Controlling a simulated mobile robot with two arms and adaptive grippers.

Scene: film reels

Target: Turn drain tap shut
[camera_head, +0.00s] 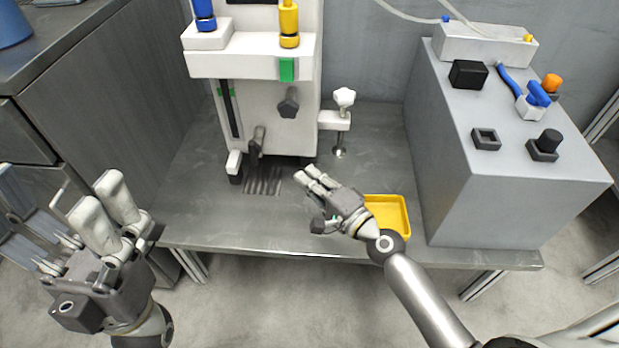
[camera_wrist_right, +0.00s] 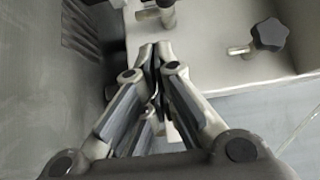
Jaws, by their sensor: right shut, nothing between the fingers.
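A dark lever-like fitting (camera_head: 257,141) sticks out low on the front of the white machine (camera_head: 312,60), above the slotted drain grate (camera_head: 263,180). It looks like the drain tap, but I cannot be sure; its turned position is unclear. In the right wrist view a metal stub (camera_wrist_right: 165,10) shows at the top, beyond the fingertips. My right gripper (camera_head: 314,174) is shut and empty, to the right of the grate and apart from the fitting. Its closed tips also show in the wrist view (camera_wrist_right: 155,50). My left gripper (camera_head: 62,203) is open and empty at the lower left.
A black star knob (camera_head: 289,103) is on the machine's front; a white knob (camera_head: 345,98) stands on its side bracket. A yellow tray (camera_head: 390,212) lies beside my right gripper. A grey box (camera_head: 515,180) with a blue-handled valve (camera_head: 538,94) stands right.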

